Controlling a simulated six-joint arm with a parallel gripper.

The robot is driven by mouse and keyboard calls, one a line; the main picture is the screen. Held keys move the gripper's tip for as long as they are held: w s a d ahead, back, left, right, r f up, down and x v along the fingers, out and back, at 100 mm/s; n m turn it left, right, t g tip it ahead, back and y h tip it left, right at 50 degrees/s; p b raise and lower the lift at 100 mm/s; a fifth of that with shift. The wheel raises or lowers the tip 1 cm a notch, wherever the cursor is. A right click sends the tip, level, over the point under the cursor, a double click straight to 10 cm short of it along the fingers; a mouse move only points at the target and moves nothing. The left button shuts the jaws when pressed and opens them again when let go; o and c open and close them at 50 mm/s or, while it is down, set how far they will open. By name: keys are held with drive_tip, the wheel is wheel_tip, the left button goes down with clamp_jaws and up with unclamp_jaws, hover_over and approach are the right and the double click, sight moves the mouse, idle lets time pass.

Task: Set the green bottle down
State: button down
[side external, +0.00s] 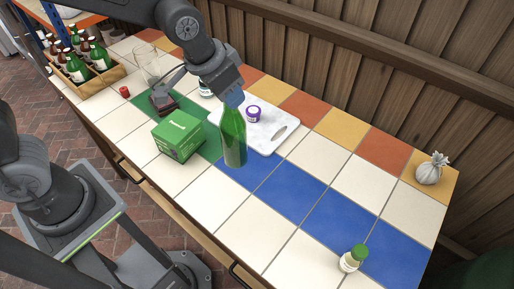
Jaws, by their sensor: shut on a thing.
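The green bottle (234,140) is upright below my gripper (232,100), near the middle of the tiled counter. My gripper is shut on the bottle's upper part, and its fingers hide the neck. The bottle's base shows against the blue and white tiles, in front of the white board. I cannot tell whether the base touches the counter.
A green box (179,137) stands left of the bottle. A white board (288,128) with a purple-lidded jar (253,113) lies behind it. A wooden crate (92,82) of bottles is at far left. The blue tiles are mostly clear.

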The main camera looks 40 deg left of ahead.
sight(233, 128)
drive_tip(key=d+f, duration=0.7)
drive_tip(key=f, duration=0.1)
drive_tip(key=shift+s+f, duration=0.15)
drive_tip(key=shift+d+f, duration=0.1)
drive_tip(key=c, duration=0.8)
unclamp_jaws()
drive_tip(key=shift+c, duration=0.2)
